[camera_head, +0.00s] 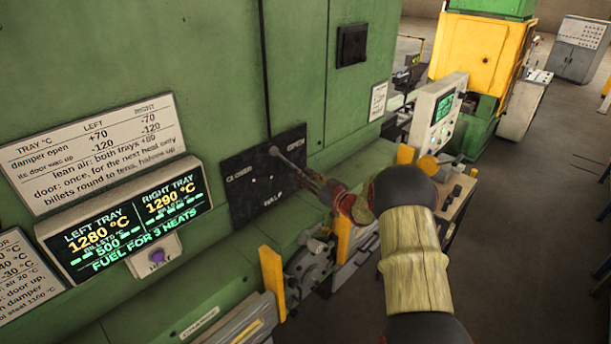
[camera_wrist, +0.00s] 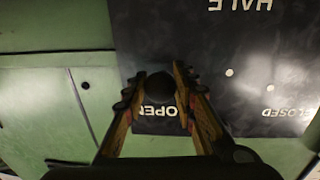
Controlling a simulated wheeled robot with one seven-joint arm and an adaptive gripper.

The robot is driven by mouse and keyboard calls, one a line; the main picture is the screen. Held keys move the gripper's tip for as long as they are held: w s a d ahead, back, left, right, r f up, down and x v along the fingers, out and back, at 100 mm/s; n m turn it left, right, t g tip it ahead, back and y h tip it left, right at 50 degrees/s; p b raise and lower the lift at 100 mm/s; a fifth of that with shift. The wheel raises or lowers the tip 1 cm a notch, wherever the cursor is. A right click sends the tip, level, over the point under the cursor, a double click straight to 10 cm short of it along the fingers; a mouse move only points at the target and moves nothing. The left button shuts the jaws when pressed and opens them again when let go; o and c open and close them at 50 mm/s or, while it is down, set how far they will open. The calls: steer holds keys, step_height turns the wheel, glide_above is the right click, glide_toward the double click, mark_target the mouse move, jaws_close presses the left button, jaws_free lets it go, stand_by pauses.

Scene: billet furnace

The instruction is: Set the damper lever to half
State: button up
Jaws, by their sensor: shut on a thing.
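The damper lever (camera_head: 290,160) is a thin grey rod running from the upper part of a black plate (camera_head: 243,205) out to my gripper (camera_head: 325,187). The plate is marked CLOSED at its left, HALF at the bottom and OPEN at the upper right. In the wrist view, the lever's round black knob (camera_wrist: 160,85) sits between the fingers of my gripper (camera_wrist: 157,82), which are shut on it. The knob lies over the edge of the OPEN lettering, away from HALF and CLOSED. The fingers hide part of the lever's end.
Left of the plate are a lit tray display (camera_head: 130,225) with a purple button (camera_head: 157,256) and a white notice (camera_head: 90,150). Below my gripper stand yellow posts (camera_head: 272,280) and metal fittings (camera_head: 310,262). The floor (camera_head: 540,220) at the right is open.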

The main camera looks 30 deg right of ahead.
jaws_close()
steer(key=shift+s+a+f+m, duration=0.15)
steer(key=shift+a+f+m, duration=0.25)
steer(key=shift+a+f, duration=0.1)
steer(key=a+f+m, duration=0.1)
steer(key=a, duration=0.1)
steer(key=s+a+m, duration=0.1)
steer(key=a+m, duration=0.1)
steer(key=s+a+f+m, duration=0.1)
steer(key=a+m, duration=0.1)
steer(key=shift+s+a+f+g+b, duration=0.1)
steer(key=shift+s+f+g+b, duration=0.05)
steer(key=shift+f+g+b, duration=0.2)
steer(key=shift+s+a+f+m, duration=0.1)
steer(key=shift+s+a+m, duration=0.15)
steer(key=shift+a+m, duration=0.3)
steer(key=shift+s+a+m, duration=0.2)
steer(key=shift+a+m, duration=0.15)
steer(key=shift+a, duration=0.35)
steer(key=o, duration=0.8)
jaws_free()
steer(key=shift+o, duration=0.6)
